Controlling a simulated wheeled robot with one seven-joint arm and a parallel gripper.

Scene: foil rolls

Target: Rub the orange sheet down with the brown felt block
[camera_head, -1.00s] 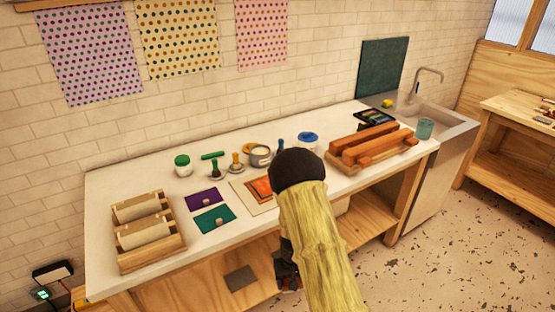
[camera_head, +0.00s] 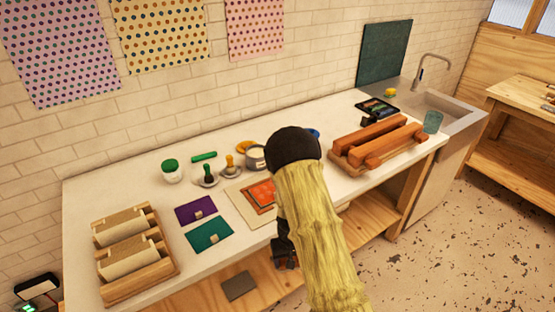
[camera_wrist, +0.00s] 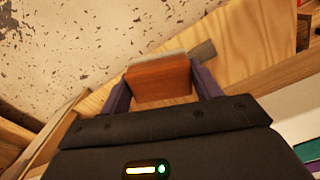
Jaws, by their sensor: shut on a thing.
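The orange sheet (camera_head: 262,192) lies on a pale board (camera_head: 240,205) at the bench's front middle; my arm hides its right part. My gripper (camera_head: 286,256) hangs in front of the bench edge, below the top, to the right of and nearer than the sheet. In the wrist view my gripper (camera_wrist: 162,82) is shut on the brown felt block (camera_wrist: 158,84), which sits between the two purple fingers with a pale grey strip along its far edge. The block is not discernible in the head view.
Purple (camera_head: 195,208) and teal (camera_head: 205,235) sheets with small blocks lie left of the board. A wooden roll rack (camera_head: 140,285) stands at front left, a red-brown roller stand (camera_head: 375,145) at right. A grey plate (camera_head: 239,286) lies on the lower shelf. Pots stand behind.

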